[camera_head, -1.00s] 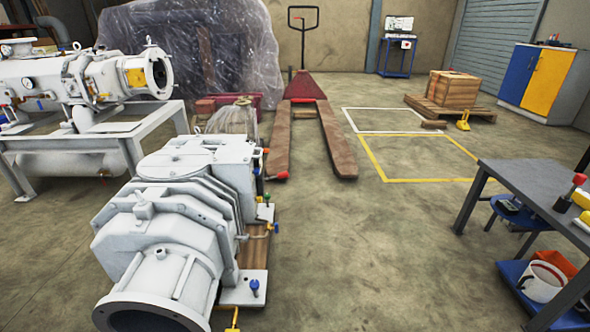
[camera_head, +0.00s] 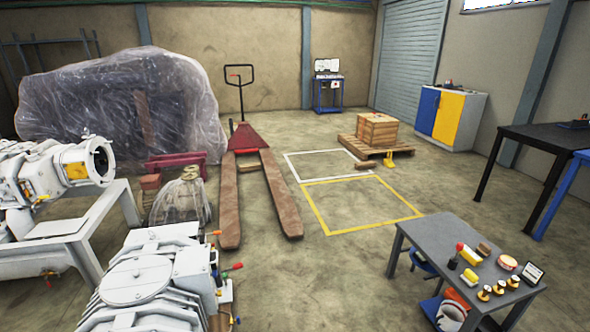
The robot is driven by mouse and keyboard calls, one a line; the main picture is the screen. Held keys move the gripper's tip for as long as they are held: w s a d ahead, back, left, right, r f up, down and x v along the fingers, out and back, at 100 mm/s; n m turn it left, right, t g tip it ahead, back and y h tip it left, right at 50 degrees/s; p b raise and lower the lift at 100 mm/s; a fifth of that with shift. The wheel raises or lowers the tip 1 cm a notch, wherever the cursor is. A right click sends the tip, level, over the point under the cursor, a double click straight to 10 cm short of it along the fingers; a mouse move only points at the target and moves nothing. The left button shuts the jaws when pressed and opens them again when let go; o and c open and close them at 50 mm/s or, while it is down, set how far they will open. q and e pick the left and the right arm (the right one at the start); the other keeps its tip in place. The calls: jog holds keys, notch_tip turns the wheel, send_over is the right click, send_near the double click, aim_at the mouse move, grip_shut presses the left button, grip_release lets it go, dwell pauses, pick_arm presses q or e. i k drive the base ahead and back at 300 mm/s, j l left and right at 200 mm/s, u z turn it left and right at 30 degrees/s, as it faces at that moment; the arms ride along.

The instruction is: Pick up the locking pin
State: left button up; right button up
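I cannot single out the locking pin for certain. Several small items stand on the grey table (camera_head: 433,241) at the lower right. Among them are a yellow item with a red end (camera_head: 468,254), a black upright item (camera_head: 453,262), a red-rimmed round item (camera_head: 507,262), brass-coloured upright pieces (camera_head: 484,292) and a small framed panel (camera_head: 533,272). The white vacuum machine (camera_head: 143,278) is at the lower left, cut off by the bottom edge. Neither of my grippers is in view.
A red pallet jack (camera_head: 247,138) with long forks stands mid-floor beside a yellow floor outline (camera_head: 362,204). A crate (camera_head: 377,130) sits on a pallet behind. The floor between machine and table is clear.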

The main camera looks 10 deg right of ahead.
aim_at(460, 246)
jog(key=z, duration=1.7)
